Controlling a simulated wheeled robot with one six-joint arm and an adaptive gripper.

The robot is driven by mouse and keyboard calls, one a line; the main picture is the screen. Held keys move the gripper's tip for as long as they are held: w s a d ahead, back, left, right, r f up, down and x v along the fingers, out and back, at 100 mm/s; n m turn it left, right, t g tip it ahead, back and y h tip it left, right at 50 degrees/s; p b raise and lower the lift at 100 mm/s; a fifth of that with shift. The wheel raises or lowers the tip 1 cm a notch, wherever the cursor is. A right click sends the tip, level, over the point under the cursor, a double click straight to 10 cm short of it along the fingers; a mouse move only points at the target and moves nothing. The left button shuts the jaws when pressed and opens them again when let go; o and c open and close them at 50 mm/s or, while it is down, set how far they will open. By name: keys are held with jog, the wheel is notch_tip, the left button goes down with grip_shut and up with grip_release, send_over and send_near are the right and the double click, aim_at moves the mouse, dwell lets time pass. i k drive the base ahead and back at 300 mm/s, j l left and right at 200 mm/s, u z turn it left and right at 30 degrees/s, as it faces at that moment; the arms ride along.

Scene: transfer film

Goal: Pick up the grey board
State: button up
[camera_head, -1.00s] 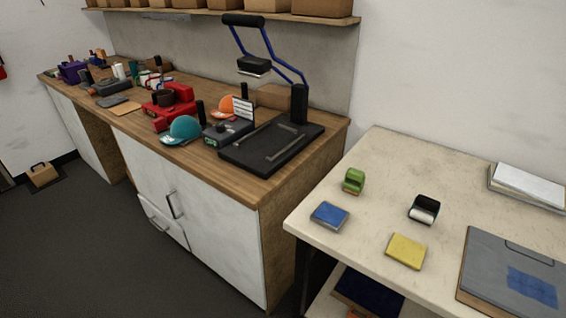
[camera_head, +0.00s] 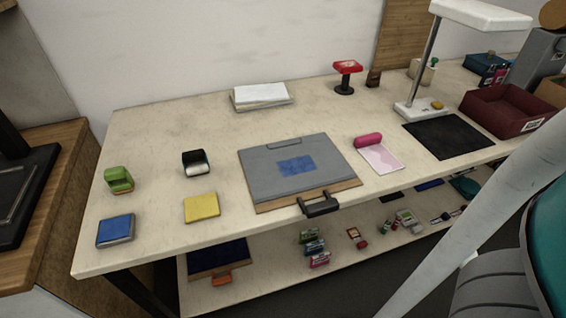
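The grey board (camera_head: 260,178) lies flat near the middle of the pale table. It has a blue rectangle (camera_head: 296,166) on its face and a brown layer showing under its front and right edges. A black handle-like piece (camera_head: 318,205) sits at its front edge, by the table's edge. My gripper is not in view.
Left of the board are a yellow pad (camera_head: 202,208), a blue pad (camera_head: 116,230), a green stamp (camera_head: 118,179) and a black-and-white roller (camera_head: 195,163). A pink roll (camera_head: 368,140) is close right. A white pole (camera_head: 470,225) crosses the right foreground. The lower shelf holds small items.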

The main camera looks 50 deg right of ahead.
aim_at(279, 175)
jog(key=k+l, duration=0.15)
jog(key=l, duration=0.2)
jog(key=k+l+z, duration=0.15)
jog(key=l, duration=0.25)
jog(key=k+l, duration=0.15)
jog(key=l, duration=0.2)
jog(key=k+l+z, duration=0.1)
jog(key=l, duration=0.3)
jog(key=k+l, duration=0.2)
jog(key=l, duration=0.2)
jog(key=k+l+z, duration=0.15)
jog(key=l, duration=0.25)
jog(key=k+l, duration=0.1)
jog(key=l, duration=0.3)
jog(key=i, duration=0.4)
